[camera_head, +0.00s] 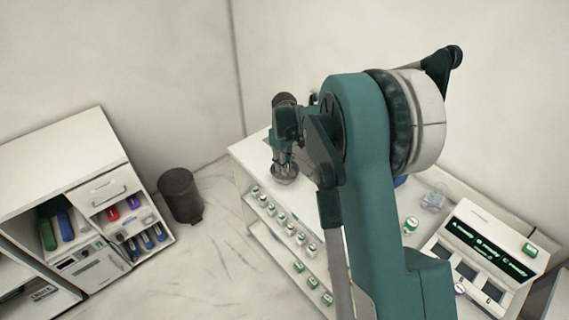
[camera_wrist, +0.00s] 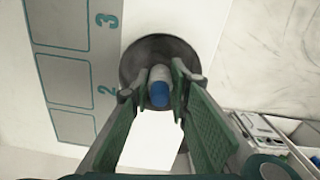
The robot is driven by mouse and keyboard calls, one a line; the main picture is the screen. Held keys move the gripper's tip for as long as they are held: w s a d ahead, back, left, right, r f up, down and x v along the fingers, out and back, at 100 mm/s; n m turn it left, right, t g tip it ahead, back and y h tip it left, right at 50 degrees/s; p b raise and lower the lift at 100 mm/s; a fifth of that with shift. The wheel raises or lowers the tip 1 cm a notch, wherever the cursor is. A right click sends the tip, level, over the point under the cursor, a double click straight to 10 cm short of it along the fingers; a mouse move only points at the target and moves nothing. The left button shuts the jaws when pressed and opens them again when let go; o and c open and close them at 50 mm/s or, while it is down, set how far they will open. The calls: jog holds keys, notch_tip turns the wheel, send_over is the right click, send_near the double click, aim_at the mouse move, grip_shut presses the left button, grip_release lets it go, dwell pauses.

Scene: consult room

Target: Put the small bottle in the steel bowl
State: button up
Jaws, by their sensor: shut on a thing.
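The small bottle (camera_wrist: 160,88), pale with a blue cap, is held between my gripper's fingertips in the wrist view. My gripper (camera_wrist: 160,80) is shut on it. The steel bowl (camera_wrist: 131,64) is dark and round and lies behind the bottle in that view; the bottle overlaps the bowl's opening. I cannot tell the height between the bottle and the bowl. In the head view my gripper (camera_head: 284,158) points down over the bowl (camera_head: 286,177) at the far end of the white counter. The bottle cannot be made out there.
The counter (camera_head: 248,150) has shelves of small green-capped containers (camera_head: 290,229) on its front. A device with a green-lettered display (camera_head: 487,250) stands at the right. A dark bin (camera_head: 181,195) stands on the floor at left. A numbered panel (camera_wrist: 65,60) lies beside the bowl.

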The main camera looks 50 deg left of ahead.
jog(key=shift+f, duration=0.15)
jog(key=o, duration=0.9)
jog(key=shift+r+p, duration=0.55)
jog(key=shift+r, duration=3)
